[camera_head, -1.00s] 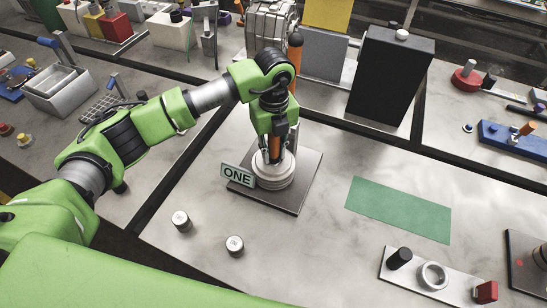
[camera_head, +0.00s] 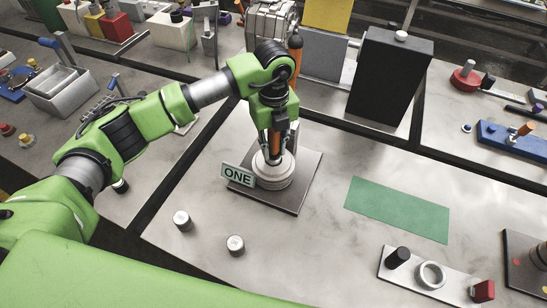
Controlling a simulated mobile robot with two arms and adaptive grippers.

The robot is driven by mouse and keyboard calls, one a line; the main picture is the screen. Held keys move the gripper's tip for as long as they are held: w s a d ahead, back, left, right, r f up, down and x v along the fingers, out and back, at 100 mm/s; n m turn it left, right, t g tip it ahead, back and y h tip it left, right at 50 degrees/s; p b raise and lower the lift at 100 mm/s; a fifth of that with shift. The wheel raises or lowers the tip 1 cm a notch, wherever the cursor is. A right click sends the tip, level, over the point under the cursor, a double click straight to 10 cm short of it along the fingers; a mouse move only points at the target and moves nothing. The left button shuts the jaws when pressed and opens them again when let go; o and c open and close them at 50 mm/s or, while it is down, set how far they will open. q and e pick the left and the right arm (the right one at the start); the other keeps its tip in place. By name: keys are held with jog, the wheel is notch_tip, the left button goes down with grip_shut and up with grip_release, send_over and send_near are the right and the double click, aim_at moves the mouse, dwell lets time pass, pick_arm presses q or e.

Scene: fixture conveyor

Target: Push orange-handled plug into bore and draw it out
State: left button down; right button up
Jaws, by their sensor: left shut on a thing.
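The plug's orange handle (camera_head: 276,143) shows between the fingers of my left gripper (camera_head: 273,151), which is shut on it. The plug stands about upright over a round, stepped metal fixture (camera_head: 274,183). The bore is hidden under the gripper, and I cannot tell how deep the plug sits. The fixture stands on a dark square plate (camera_head: 296,203) with a sign reading ONE (camera_head: 237,175) at its left. My right gripper is not in view.
A green mat (camera_head: 398,209) lies to the right, empty. A tray with a black knob, ring and red block (camera_head: 484,291) sits at lower right. A tall black box (camera_head: 390,78) stands behind.

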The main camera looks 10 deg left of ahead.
pick_arm(q)
jog(key=shift+r, duration=0.15)
jog(key=shift+r+p, duration=1.65)
jog(key=shift+r, duration=1.4)
